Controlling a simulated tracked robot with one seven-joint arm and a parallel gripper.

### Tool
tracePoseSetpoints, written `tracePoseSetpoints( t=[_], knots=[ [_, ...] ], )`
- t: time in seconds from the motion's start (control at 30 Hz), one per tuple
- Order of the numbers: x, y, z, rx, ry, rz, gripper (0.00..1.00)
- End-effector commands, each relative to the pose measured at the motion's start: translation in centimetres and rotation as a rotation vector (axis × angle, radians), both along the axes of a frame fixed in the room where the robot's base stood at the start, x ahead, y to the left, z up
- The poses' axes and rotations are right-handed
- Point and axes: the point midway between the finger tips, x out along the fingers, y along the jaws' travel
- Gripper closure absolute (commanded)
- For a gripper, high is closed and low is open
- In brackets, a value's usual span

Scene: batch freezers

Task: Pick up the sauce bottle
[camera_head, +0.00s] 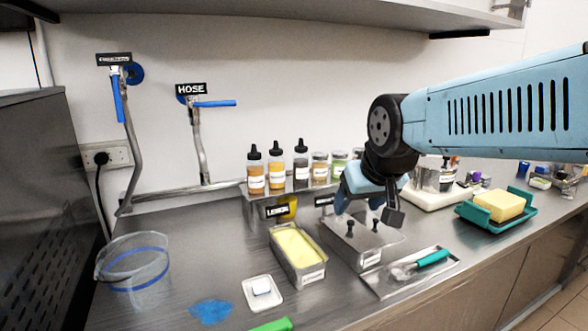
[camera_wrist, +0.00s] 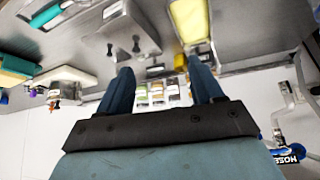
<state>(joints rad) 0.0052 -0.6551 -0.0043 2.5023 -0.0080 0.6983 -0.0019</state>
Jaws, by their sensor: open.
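Three squeeze bottles with black nozzle caps stand upright on the steel ledge at the wall in the head view: an orange sauce bottle (camera_head: 256,174), another orange sauce bottle (camera_head: 277,170) and a dark sauce bottle (camera_head: 300,168). I cannot tell which one the task names. My gripper (camera_head: 370,203) is open and empty, right of the bottles and above a lidded steel pan. Its two fingers (camera_wrist: 161,72) spread apart in the wrist view, where small jars show between them. No bottle is clearly seen there.
Several jars (camera_head: 320,167) stand right of the bottles. Below are a yellow-filled steel pan (camera_head: 299,252), a lidded pan (camera_head: 358,243), a tray (camera_head: 411,274) with a teal-handled scoop, and a clear bucket (camera_head: 134,264). A shelf (camera_head: 290,12) hangs above.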

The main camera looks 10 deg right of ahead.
Motion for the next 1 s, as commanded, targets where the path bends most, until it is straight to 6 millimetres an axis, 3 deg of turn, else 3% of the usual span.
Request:
tracePoseSetpoints(
  t=[0.2,0.5,0.8,1.0],
  knots=[
    [8.4,-0.2,-1.6,-0.009,-0.171,0.000,0.34],
    [18.0,-0.4,-3.9,-0.015,-0.429,0.011,0.34],
    [24.7,-0.4,-6.8,-0.006,-0.686,0.025,0.34],
    [27.2,-0.3,-8.7,0.006,-0.846,0.033,0.34]
  ],
)
